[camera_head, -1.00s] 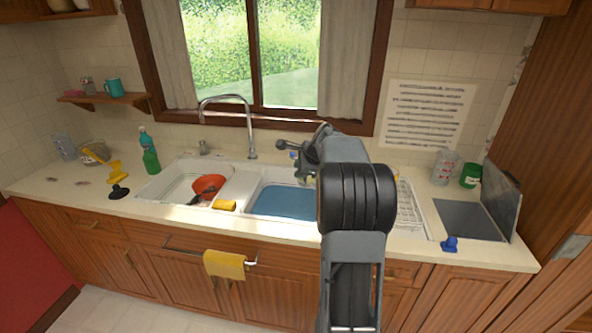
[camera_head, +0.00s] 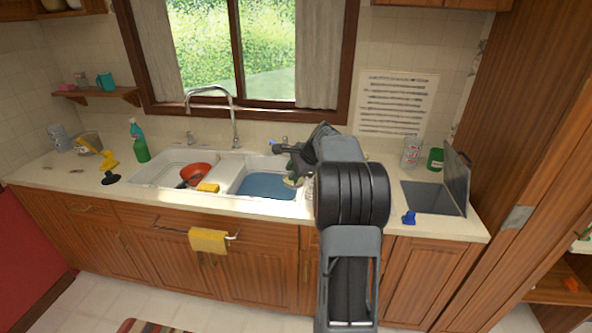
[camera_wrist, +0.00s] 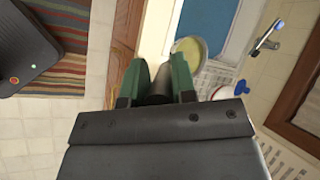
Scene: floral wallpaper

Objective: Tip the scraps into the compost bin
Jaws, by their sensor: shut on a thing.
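My gripper (camera_wrist: 159,82) shows in the wrist view with two green fingers shut on a dark rounded thing (camera_wrist: 158,88); what it is cannot be told. A pale round dish (camera_wrist: 190,48) with a yellowish inside shows just beyond the right finger, partly hidden by it. In the head view the dish (camera_head: 293,182) is a small pale shape below my gripper (camera_head: 285,155), by the right end of the sink. My arm hides part of this area. Any scraps are too small to tell. I cannot make out a compost bin.
The double sink (camera_head: 225,178) holds a red bowl (camera_head: 198,172) and a blue-bottomed right basin (camera_head: 267,186). A yellow sponge (camera_head: 208,188) lies at its front edge. The floor in front is partly clear.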

